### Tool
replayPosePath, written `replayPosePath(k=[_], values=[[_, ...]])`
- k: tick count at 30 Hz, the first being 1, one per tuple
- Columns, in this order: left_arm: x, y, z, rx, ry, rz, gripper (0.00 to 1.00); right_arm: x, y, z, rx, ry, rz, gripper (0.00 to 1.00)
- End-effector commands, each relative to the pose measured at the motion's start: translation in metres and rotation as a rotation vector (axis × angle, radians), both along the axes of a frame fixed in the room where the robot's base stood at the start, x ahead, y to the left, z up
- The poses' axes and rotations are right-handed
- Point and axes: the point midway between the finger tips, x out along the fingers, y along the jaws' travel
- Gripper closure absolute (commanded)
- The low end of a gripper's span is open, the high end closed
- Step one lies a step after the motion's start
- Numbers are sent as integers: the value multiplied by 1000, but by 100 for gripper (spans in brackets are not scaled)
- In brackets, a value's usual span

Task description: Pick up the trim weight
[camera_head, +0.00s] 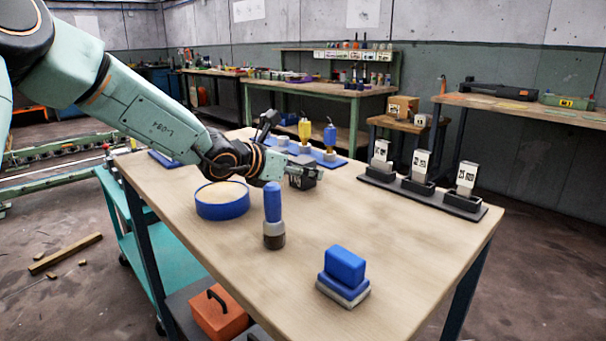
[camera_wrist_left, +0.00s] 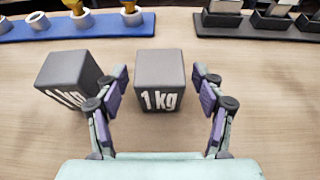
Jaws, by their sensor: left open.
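Two dark grey cube weights marked in white show in the left wrist view. One weight (camera_wrist_left: 160,82), reading "1 kg", sits upright on the table between the fingers of my left gripper (camera_wrist_left: 159,74). The other weight (camera_wrist_left: 72,78) stands turned at an angle, just left of the left finger. My left gripper is open, its fingers either side of the middle weight with a visible gap. In the head view a dark weight (camera_head: 303,181) shows beside and below my left gripper (camera_head: 298,163), partly covered by it. My right gripper is not in view.
On the wooden table (camera_head: 400,250) are a round blue-rimmed dish (camera_head: 222,206), a blue-handled tool (camera_head: 273,215) and a blue block (camera_head: 343,272). A blue rack (camera_head: 335,163) and a black rack (camera_head: 420,190) stand farther back.

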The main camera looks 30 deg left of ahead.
Motion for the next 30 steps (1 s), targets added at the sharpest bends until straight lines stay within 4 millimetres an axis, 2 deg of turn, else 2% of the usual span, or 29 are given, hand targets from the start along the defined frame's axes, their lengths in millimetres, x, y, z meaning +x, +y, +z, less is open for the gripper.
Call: replayPosePath(k=[4, 11, 30], values=[[7, -3, -3, 1, 0, -1, 31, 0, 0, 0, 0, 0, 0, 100], [8, -3, -3, -1, -2, -1, 31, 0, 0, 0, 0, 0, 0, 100], [7, -3, -3, -2, -2, -1, 85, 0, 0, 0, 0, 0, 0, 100]])
